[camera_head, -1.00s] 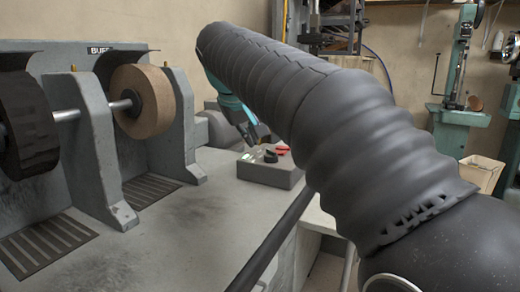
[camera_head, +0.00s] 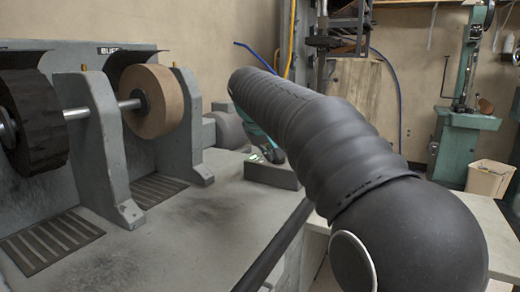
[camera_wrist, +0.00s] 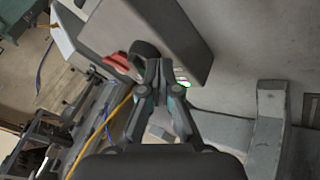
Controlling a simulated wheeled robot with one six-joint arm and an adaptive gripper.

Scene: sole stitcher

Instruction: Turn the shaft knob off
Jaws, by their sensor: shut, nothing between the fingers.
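The grey control box (camera_head: 270,176) sits on the machine bench, partly hidden behind my arm in the head view. In the wrist view the control box (camera_wrist: 168,18) carries a black knob (camera_wrist: 143,50) with a red part (camera_wrist: 117,61) to its left and a lit green spot (camera_wrist: 184,84) to its right. My gripper (camera_wrist: 158,66) is shut and empty, its fingertips at the lower right edge of the black knob. I cannot tell whether they touch it. In the head view my arm hides the knob and the fingertips.
Two buffing wheels stand left on a shaft, one black (camera_head: 32,122) and one tan (camera_head: 152,100), between grey supports. The bench top (camera_head: 190,235) in front is clear. A beige bin (camera_head: 489,178) and a green machine (camera_head: 463,110) stand at the right.

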